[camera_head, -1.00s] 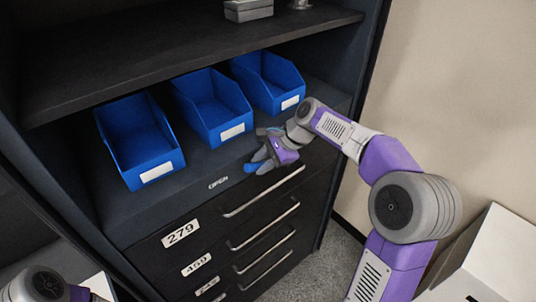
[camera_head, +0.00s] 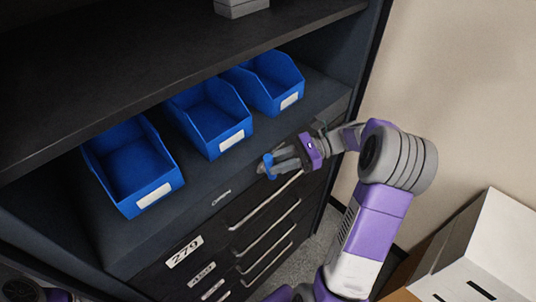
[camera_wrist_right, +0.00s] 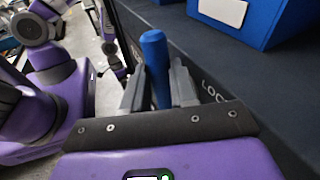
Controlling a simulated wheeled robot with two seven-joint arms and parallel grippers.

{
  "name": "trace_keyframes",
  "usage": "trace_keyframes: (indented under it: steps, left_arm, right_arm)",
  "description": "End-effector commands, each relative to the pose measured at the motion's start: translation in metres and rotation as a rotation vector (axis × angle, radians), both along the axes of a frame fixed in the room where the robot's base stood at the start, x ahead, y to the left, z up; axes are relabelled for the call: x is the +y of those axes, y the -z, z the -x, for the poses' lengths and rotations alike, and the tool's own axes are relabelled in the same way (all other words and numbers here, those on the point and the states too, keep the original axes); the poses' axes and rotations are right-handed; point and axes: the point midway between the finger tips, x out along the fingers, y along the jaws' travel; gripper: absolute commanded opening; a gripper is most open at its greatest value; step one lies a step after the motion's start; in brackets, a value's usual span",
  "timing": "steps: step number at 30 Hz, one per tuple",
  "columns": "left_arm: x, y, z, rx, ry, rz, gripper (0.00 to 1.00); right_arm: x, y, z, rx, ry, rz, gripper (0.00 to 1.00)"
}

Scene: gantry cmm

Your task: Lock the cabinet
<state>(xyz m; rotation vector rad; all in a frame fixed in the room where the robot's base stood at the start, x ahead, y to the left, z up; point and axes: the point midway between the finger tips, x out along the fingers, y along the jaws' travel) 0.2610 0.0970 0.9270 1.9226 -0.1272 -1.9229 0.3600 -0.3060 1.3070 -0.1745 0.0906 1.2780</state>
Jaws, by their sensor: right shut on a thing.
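The cabinet (camera_head: 204,188) is dark, with an OPEN label (camera_head: 221,197) on its front edge above the drawers. A blue lever handle (camera_head: 268,167) sits at that edge, right of the label. My right gripper (camera_head: 276,164) is shut on the handle, coming in from the right. In the right wrist view the blue handle (camera_wrist_right: 156,68) stands between the two grey fingers (camera_wrist_right: 158,88). A partly hidden label beginning "LOC" (camera_wrist_right: 213,90) shows right of the fingers there. The handle's pivot is hidden. My left gripper is out of view; part of that arm shows at the lower left.
Blue bins (camera_head: 208,116) stand in a row on the surface behind the handle. A dark shelf (camera_head: 170,60) overhangs them. Closed drawers with long handles (camera_head: 266,229) lie below. A white box (camera_head: 480,250) stands at the lower right, near the beige wall.

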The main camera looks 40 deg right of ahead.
Motion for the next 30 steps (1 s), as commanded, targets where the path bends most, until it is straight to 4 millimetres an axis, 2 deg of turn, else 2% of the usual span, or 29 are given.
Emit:
trace_keyframes:
  steps: [9, 28, 29, 30]
  left_arm:
    - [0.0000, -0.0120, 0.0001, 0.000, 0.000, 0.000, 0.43]
    - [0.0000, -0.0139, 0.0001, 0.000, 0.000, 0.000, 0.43]
    - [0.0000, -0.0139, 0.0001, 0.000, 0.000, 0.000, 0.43]
    - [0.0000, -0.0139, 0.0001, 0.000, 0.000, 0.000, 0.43]
  right_arm:
    - [-0.0076, 0.0009, 0.0015, 0.022, 0.007, -0.154, 0.00]
    - [-0.0088, 0.0028, 0.0024, 0.031, 0.003, -0.198, 0.00]
    - [-0.0087, 0.0029, 0.0024, 0.031, 0.003, -0.198, 0.30]
    - [-0.0087, 0.0030, 0.0024, 0.031, 0.003, -0.198, 0.36]
